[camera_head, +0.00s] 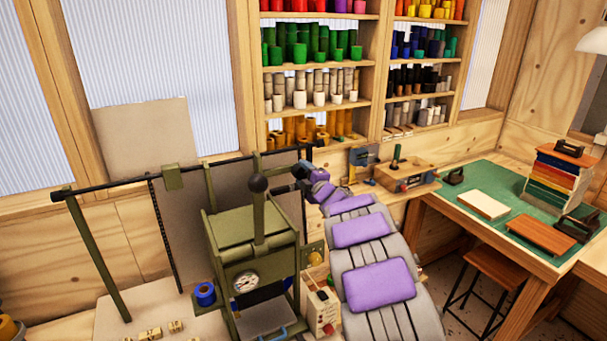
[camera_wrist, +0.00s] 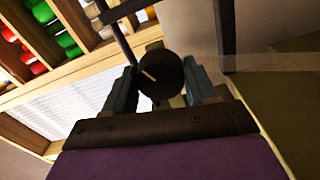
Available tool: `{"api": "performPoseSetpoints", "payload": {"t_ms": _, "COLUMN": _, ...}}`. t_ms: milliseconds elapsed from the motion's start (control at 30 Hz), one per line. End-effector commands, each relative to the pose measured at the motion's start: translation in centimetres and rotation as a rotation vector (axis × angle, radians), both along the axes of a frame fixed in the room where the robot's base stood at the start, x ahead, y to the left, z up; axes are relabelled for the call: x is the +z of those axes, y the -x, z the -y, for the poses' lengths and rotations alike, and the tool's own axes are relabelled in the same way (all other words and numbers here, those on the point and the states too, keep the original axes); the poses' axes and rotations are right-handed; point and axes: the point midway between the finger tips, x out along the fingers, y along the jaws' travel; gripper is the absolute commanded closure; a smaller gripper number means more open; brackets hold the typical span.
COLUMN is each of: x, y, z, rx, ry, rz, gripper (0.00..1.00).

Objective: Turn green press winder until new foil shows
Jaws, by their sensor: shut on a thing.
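The green press (camera_head: 250,228) stands at the centre of the head view, with a black-balled lever and a round gauge (camera_head: 245,282) on its front. My gripper (camera_head: 284,189) reaches in behind the press's upper right side. In the wrist view, the two blue-grey fingers of my gripper (camera_wrist: 162,92) stand either side of a round black knob (camera_wrist: 161,74) with a pale line mark, and are shut on it. No foil strip can be made out on the press.
A blue roll (camera_head: 205,294) sits at the press's left, above a bench with small wooden blocks (camera_head: 150,333). A control box (camera_head: 322,309) stands right of the press. A dark rail (camera_head: 120,183) runs behind it. Shelves of coloured rolls (camera_head: 315,85) line the back wall.

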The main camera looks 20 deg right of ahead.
Motion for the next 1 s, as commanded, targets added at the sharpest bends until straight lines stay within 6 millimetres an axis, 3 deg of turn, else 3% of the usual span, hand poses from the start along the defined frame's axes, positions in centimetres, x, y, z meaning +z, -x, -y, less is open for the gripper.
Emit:
{"api": "performPoseSetpoints", "payload": {"t_ms": 300, "x": -0.6, "y": 0.1, "z": 0.2, "rx": -0.003, "ry": -0.002, "rz": -0.01, "gripper": 0.74}}
{"api": "performPoseSetpoints", "payload": {"t_ms": 333, "x": -0.6, "y": 0.1, "z": 0.2, "rx": -0.003, "ry": -0.002, "rz": -0.01, "gripper": 0.4}}
{"api": "performPoseSetpoints", "payload": {"t_ms": 533, "x": -0.4, "y": 0.1, "z": 0.1, "rx": -0.002, "ry": -0.001, "rz": -0.006, "gripper": 0.21}}
{"api": "performPoseSetpoints", "payload": {"t_ms": 867, "x": -0.1, "y": 0.3, "z": 0.0, "rx": -0.001, "ry": 0.001, "rz": -0.002, "gripper": 0.2}}
{"api": "performPoseSetpoints", "payload": {"t_ms": 1000, "x": -0.1, "y": 1.3, "z": 0.0, "rx": -0.001, "ry": 0.001, "rz": -0.002, "gripper": 0.2}}
